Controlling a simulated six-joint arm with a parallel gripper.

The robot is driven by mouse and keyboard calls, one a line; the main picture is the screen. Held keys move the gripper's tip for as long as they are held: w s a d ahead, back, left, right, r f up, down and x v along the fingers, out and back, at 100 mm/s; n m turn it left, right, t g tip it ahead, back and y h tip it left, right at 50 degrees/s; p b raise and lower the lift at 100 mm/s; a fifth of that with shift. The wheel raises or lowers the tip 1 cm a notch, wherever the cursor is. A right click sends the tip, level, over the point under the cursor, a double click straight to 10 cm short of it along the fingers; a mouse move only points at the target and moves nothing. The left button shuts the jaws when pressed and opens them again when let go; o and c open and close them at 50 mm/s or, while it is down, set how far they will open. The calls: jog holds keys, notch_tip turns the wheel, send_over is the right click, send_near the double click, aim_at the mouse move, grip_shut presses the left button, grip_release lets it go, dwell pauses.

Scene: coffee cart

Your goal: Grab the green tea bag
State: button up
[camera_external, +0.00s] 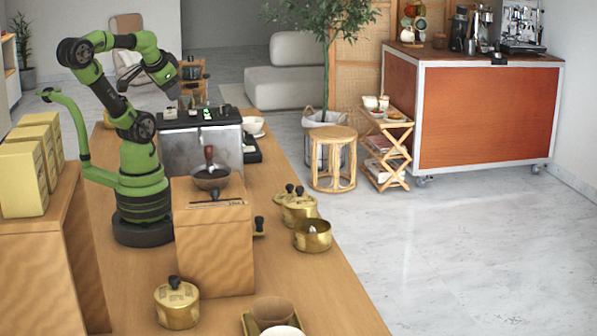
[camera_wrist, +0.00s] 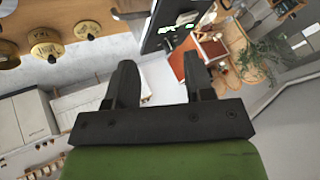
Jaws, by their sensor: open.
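I cannot make out a green tea bag in either view. An open brass canister (camera_external: 312,238) stands on the wooden counter (camera_external: 318,295), with something small and pale inside that I cannot identify. My gripper (camera_external: 174,92) is raised above the coffee machine (camera_external: 200,150) at the back of the counter, away from the open canister. In the wrist view my gripper (camera_wrist: 160,80) has its two dark fingers spread apart, with nothing held between them.
Lidded brass canisters (camera_external: 298,208) stand near the counter's right edge, with another (camera_external: 177,303) at the front. A wooden box (camera_external: 214,245) carries a dark bowl (camera_external: 211,177). Yellow boxes (camera_external: 22,178) stand on the left. Counter space right of the wooden box is partly free.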

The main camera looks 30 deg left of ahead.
jog(key=c, duration=0.4)
